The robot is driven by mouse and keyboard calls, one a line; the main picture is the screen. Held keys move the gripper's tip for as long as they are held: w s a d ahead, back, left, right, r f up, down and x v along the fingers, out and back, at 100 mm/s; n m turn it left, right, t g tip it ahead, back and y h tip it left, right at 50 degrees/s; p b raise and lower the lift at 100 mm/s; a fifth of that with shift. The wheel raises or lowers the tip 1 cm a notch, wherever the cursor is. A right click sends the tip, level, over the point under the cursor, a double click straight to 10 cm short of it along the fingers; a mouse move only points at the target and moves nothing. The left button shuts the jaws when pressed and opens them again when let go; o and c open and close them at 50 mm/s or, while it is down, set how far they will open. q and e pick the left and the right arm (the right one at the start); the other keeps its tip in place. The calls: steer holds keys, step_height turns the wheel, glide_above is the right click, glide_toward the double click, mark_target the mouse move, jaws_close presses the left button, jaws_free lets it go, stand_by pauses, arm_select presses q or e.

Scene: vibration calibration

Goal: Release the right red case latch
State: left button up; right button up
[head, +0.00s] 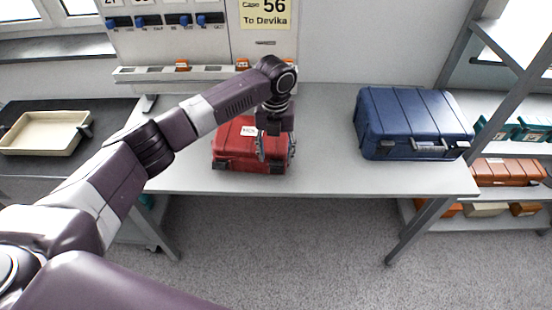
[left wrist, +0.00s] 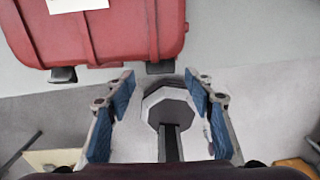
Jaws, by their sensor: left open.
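The red case (head: 228,152) lies closed on the table, with a white label on its lid; my left gripper and forearm hide part of its right side. My left gripper (head: 277,152) points down at the right front part of the case. In the left wrist view, the red case (left wrist: 110,38) fills the upper left. Its right dark latch (left wrist: 160,67) sits on the front edge, just beyond and between my open, blue-padded fingers (left wrist: 160,100). The left latch (left wrist: 63,74) lies outside the fingers. I see nothing held. My right gripper is not in view.
A blue case (head: 412,122) stands on the right of the light table (head: 325,160). Between the cases the tabletop is clear. A panel with a yellow sign (head: 265,14) stands behind. A beige tray (head: 45,133) is at left; shelves with an orange case (head: 508,171) are at right.

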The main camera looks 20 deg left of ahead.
mark_target(276, 164)
arm_select(q)
steer(key=shift+f, duration=1.7)
steer(key=shift+c, duration=0.5)
steer(key=c, duration=1.1)
steer(key=shift+o, duration=0.2)
steer(key=shift+p, duration=0.3)
